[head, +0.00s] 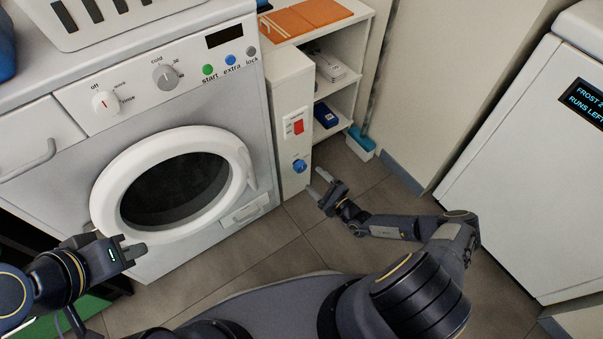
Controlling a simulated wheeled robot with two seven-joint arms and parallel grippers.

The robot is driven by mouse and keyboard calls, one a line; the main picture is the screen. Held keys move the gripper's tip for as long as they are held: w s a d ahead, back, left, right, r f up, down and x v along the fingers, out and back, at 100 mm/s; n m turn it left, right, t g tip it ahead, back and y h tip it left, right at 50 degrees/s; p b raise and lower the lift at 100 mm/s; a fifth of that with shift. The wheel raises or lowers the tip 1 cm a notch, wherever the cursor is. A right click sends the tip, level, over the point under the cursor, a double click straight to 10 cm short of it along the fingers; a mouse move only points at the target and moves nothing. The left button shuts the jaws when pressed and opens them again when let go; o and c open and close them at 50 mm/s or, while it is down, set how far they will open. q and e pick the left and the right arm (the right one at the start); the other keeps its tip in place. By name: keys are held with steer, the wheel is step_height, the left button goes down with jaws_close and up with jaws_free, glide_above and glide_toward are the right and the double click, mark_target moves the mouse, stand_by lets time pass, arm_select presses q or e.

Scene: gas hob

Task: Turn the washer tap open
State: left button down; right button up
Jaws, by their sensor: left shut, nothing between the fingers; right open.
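The washer tap is a small blue knob (299,166) low on the front of the narrow white cabinet beside the washing machine (75,135). No contact is visible, and the exact gap is hard to judge. My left gripper (134,248) is shut and empty at the lower left, in front of the washer.
The washer's round door (240,150) is closed. Open shelves (338,90) hold a blue box (325,115). A blue and white brush-like item (361,143) stands on the floor by the wall. A white freezer (510,170) stands at right. The tiled floor (240,255) between is clear.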

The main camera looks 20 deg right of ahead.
mark_target(303, 169)
steer(key=b+x, duration=0.2)
steer(key=x, duration=0.3)
steer(key=shift+w+a+f, duration=0.1)
steer(key=shift+w+a, duration=0.05)
steer(key=shift+w, duration=0.05)
steer(key=shift+w+a, duration=0.25)
steer(key=shift+w, duration=0.3)
steer(key=c, duration=1)
steer(key=shift+o, duration=0.2)
